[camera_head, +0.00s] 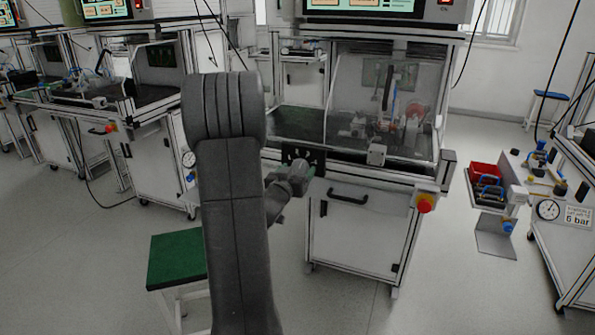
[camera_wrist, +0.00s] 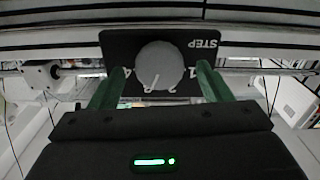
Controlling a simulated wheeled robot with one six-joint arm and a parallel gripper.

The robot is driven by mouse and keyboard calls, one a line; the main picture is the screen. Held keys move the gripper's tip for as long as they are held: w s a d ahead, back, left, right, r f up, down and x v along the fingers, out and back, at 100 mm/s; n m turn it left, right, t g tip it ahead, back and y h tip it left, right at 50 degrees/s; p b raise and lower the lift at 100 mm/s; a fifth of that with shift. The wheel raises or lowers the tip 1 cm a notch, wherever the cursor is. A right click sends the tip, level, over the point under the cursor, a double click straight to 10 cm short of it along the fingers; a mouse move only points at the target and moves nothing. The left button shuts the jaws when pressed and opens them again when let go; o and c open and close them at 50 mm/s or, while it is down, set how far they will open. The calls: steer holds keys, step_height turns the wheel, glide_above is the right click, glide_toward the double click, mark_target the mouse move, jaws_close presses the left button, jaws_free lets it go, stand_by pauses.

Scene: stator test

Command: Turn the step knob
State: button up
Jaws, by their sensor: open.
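The step knob (camera_wrist: 160,67) is a round grey knob on a black plate (camera_wrist: 118,44) lettered STEP, with numbers around it. In the wrist view the plate appears upside down. My gripper (camera_wrist: 160,78) is open, with one green finger on each side of the knob. Gaps show between the fingers and the knob's sides, and I cannot tell how far the tips reach along it. In the head view my gripper (camera_head: 300,180) is at the front of the middle workstation, by the black plate (camera_head: 316,157). The knob itself is hidden there.
The workstation's front has a black handle (camera_head: 347,195) and a red emergency button (camera_head: 425,203) to the right. A green-topped stool (camera_head: 176,257) stands at the lower left. A red bin (camera_head: 484,172) is at the right. Open floor lies before the workstation.

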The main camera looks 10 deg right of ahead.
steer(key=shift+w+d, duration=0.3)
steer(key=shift+w, duration=0.1)
steer(key=c, duration=1)
steer(key=shift+f+m+b, duration=0.1)
steer(key=shift+m+b, duration=0.2)
steer(key=shift+b, duration=0.15)
steer(key=shift+m+b, duration=0.3)
steer(key=m+b, duration=0.2)
steer(key=b, duration=0.1)
steer(key=shift+f+m, duration=0.1)
steer(key=shift+m, duration=0.3)
steer(key=shift+s+d+m+b, duration=0.1)
steer(key=shift+m+b, duration=1.85)
steer(key=shift+m, duration=0.65)
